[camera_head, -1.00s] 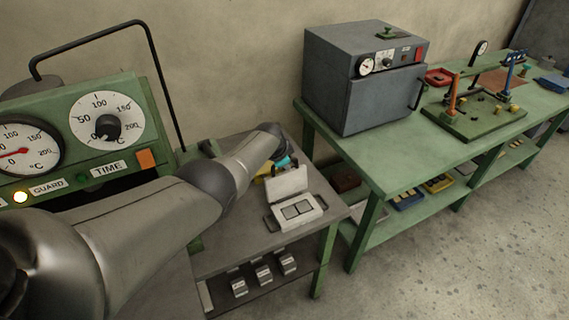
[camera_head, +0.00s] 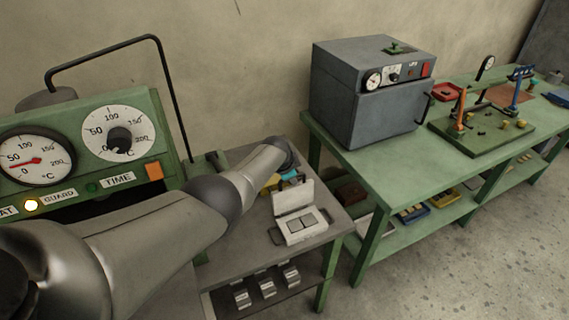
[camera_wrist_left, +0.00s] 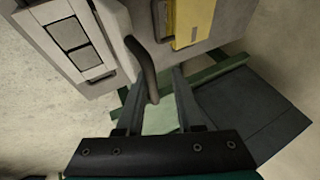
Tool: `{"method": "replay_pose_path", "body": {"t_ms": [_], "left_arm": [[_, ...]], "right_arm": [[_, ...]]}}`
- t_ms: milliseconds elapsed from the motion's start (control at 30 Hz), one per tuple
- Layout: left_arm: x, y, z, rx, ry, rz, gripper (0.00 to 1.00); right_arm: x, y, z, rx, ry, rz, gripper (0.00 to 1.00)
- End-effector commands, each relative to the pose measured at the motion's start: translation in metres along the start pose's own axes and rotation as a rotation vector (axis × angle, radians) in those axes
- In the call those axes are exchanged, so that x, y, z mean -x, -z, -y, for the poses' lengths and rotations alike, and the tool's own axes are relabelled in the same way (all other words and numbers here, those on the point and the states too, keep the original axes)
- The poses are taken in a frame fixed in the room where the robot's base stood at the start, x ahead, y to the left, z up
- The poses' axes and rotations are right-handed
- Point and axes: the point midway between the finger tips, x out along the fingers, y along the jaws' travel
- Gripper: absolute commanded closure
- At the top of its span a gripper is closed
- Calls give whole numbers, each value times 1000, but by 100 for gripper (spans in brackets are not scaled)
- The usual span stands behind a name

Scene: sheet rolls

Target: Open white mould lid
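The white mould (camera_head: 300,228) sits on the grey table with its two-cavity face up. Its white lid (camera_head: 293,197) stands raised, roughly upright, at the back edge. In the left wrist view the mould's cavities (camera_wrist_left: 70,35) show at upper left, beside the pale lid (camera_wrist_left: 112,25) seen edge-on. A dark curved handle (camera_wrist_left: 143,65) reaches from the lid towards my left gripper (camera_wrist_left: 165,80). The fingers are apart, with the handle's end near or between them; contact is unclear. In the head view the gripper is mostly hidden behind my left wrist. My right gripper is not in view.
A green press panel (camera_head: 90,145) with dials stands at left. A grey oven (camera_head: 370,95) sits on the green bench (camera_head: 380,160) at right. A yellow item (camera_wrist_left: 192,20) lies near the gripper. Metal blocks (camera_head: 267,287) rest on the lower shelf.

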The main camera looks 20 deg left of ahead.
Motion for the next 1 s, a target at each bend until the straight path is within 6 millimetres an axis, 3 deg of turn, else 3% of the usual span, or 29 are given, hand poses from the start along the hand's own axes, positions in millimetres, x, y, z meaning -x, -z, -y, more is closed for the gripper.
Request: {"method": "replay_pose_path", "body": {"t_ms": [500, 1000], "left_arm": [[52, -1, 1, -3, -2, 6, 55], [104, -1, 2, -2, 4, 2, 55]], "right_arm": [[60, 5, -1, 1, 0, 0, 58], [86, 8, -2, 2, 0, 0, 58]]}}
